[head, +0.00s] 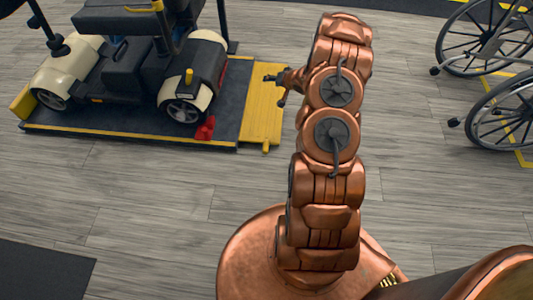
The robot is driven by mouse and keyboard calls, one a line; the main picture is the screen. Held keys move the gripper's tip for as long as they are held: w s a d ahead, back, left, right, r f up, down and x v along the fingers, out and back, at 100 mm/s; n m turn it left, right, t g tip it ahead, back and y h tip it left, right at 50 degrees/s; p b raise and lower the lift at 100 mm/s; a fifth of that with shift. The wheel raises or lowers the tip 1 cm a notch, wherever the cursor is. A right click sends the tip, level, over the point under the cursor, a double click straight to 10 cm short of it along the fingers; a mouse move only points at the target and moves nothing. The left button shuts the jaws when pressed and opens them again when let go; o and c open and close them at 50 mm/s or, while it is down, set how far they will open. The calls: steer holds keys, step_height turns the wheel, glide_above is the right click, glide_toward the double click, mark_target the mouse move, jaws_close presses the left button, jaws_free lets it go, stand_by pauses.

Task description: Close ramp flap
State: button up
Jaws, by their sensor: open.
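The yellow ramp flap (262,118) is at the right end of a dark platform (110,132) with yellow edges in the head view. It looks folded down, roughly flat near the floor, with a small yellow tab (266,148) at its front corner. My copper arm reaches forward, and my gripper (274,90) is over the flap's right side. The gripper is small in the picture, with its dark fingers apart and nothing between them. I cannot tell whether it touches the flap. My arm is close to the flap's right edge.
A black and cream mobility scooter (135,75) stands on the platform, with a red wheel chock (206,128) by its wheel. Wheelchairs (490,45) stand at the right near yellow floor lines. A dark mat (45,270) lies at lower left. The wood-look floor (150,195) before the platform is clear.

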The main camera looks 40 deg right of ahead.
steer(key=s+a+f+m+t+y+b, duration=0.1)
steer(key=s+f+y+b, duration=0.15)
steer(key=f, duration=0.65)
steer(key=s+f+m+t+y+b, duration=0.1)
steer(key=s+f+b, duration=0.3)
steer(key=f, duration=0.5)
steer(key=m+t+y+b, duration=0.1)
steer(key=m+y+b, duration=0.15)
steer(key=b, duration=0.25)
glide_toward(266, 148)
steer(key=w+f, duration=0.2)
steer(key=shift+w+a+f, duration=0.15)
steer(key=shift+w, duration=0.2)
steer(key=b+x, duration=0.3)
steer(key=x, duration=0.3)
steer(key=shift+a, duration=0.1)
steer(key=shift+w+a+b, duration=0.35)
steer(key=shift+w, duration=0.4)
jaws_close()
